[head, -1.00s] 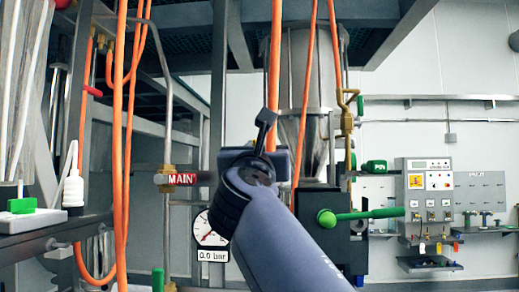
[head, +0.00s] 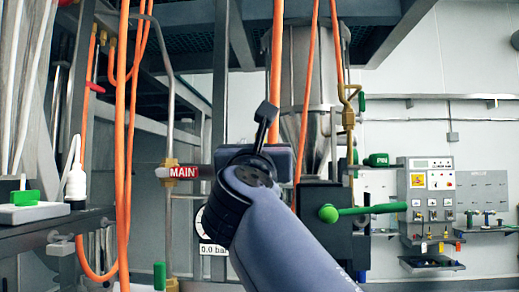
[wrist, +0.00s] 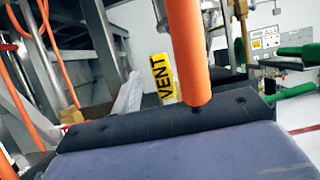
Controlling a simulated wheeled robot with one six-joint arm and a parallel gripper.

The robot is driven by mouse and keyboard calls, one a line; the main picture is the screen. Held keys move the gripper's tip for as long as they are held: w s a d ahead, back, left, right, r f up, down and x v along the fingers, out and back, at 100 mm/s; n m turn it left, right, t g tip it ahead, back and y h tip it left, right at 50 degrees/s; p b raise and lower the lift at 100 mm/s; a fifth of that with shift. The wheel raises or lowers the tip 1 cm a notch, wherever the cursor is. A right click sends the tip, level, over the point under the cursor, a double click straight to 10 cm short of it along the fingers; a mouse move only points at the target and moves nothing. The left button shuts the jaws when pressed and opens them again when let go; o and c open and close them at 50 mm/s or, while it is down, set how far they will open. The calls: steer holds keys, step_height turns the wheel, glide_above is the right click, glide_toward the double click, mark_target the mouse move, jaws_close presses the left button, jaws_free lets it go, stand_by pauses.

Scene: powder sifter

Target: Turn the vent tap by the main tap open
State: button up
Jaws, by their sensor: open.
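The main tap's red MAIN handle (head: 184,172) sticks out sideways from a brass fitting on a thin metal pipe, left of my gripper in the head view. A yellow VENT label (wrist: 163,78) stands just beyond my gripper in the wrist view. My gripper (head: 262,153) is largely hidden behind my wrist in the head view. Its dark body (wrist: 165,125) fills the lower wrist view, with its fingers not clearly seen. It is open, and nothing shows held in it.
An orange hose (head: 277,50) hangs close to my gripper; an orange length (wrist: 188,50) crosses the wrist view before the label. A gauge (head: 212,249) reading 0.0 bar is partly covered by my arm. A green lever (head: 372,210) sticks out at right.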

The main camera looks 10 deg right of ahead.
steer(key=b+v, duration=0.2)
steer(key=v, duration=0.5)
steer(key=shift+s+f+b, duration=0.15)
steer(key=shift+s+b, duration=0.15)
steer(key=shift+s, duration=0.05)
steer(key=p+x, duration=0.4)
steer(key=x, duration=0.7)
steer(key=shift+p, duration=0.4)
steer(key=shift+s+a, duration=0.1)
